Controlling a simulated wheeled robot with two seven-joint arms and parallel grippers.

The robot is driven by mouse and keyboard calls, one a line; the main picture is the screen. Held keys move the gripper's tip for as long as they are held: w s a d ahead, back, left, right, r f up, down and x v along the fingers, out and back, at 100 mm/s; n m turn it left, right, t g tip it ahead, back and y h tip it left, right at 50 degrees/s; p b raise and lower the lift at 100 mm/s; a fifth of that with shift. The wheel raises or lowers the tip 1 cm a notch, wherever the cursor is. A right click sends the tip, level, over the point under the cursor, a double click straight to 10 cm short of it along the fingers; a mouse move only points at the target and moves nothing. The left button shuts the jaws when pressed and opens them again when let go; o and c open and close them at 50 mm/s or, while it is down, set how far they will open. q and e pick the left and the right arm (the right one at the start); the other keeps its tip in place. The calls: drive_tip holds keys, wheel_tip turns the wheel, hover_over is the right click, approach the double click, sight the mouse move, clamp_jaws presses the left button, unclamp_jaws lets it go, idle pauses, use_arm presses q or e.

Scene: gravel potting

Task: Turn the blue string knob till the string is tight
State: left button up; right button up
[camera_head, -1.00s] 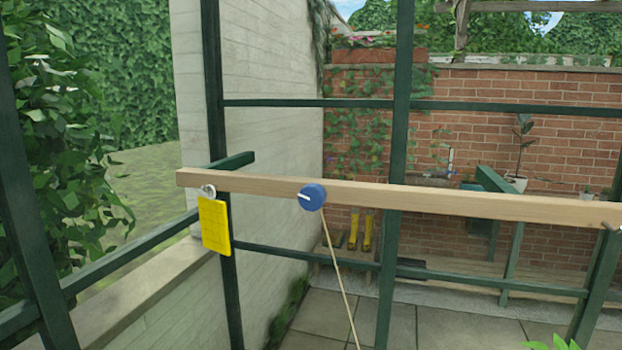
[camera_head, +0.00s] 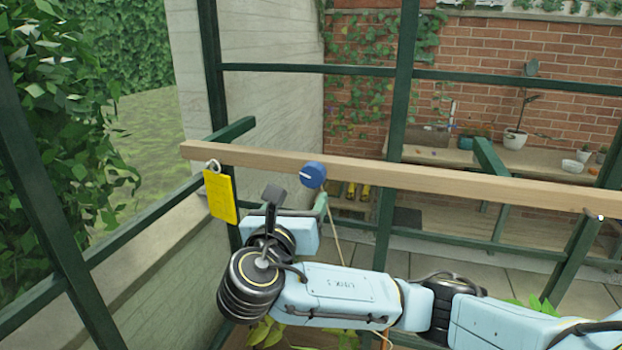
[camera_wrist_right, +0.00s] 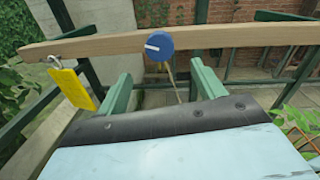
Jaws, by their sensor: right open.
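The blue string knob (camera_head: 312,175) is on the front of a wooden beam (camera_head: 430,177), with a white mark pointing left. It also shows in the right wrist view (camera_wrist_right: 159,46), above and between my fingers. A pale string (camera_head: 335,235) hangs from it down and slightly right; its lower part is hidden behind my right arm. My right gripper (camera_wrist_right: 158,92) is open and empty, its two green fingers apart, short of the knob and not touching it. In the head view only a green fingertip shows just below the knob. My left gripper is not in view.
A yellow card (camera_head: 220,196) hangs from a hook on the beam, left of the knob. Dark green frame posts (camera_head: 401,90) and rails stand behind the beam. A plant (camera_head: 265,333) is below my right arm. The space directly before the knob looks clear.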

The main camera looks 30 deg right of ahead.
sight(312, 179)
drive_tip(key=p+x, duration=0.1)
drive_tip(key=x, duration=0.8)
drive_tip(key=shift+w+d, duration=0.25)
drive_tip(key=shift+w, duration=0.05)
drive_tip(key=c, duration=1)
